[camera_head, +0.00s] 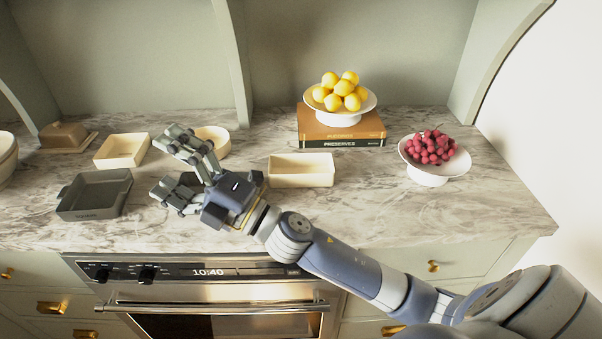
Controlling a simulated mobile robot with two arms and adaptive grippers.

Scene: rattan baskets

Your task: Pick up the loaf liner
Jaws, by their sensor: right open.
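A long cream rectangular dish (301,180), the most loaf-shaped piece here and probably the loaf liner, stands upright on the marble counter, right of centre. My right gripper (168,166) is over the counter to the left of this dish, its fingers spread and pointing left. It is open, and nothing shows between its fingers. The gripper's wrist end is close to the dish's left side in the picture; I cannot tell the gap in depth. My left gripper is not in view.
A cream square dish (122,151), a partly hidden round cream dish (222,143) and a grey square dish (94,207) surround my gripper. Lemons on a stand (337,119) top two books (342,136); red fruit fills a white bowl (428,175). An oven (200,271) is below.

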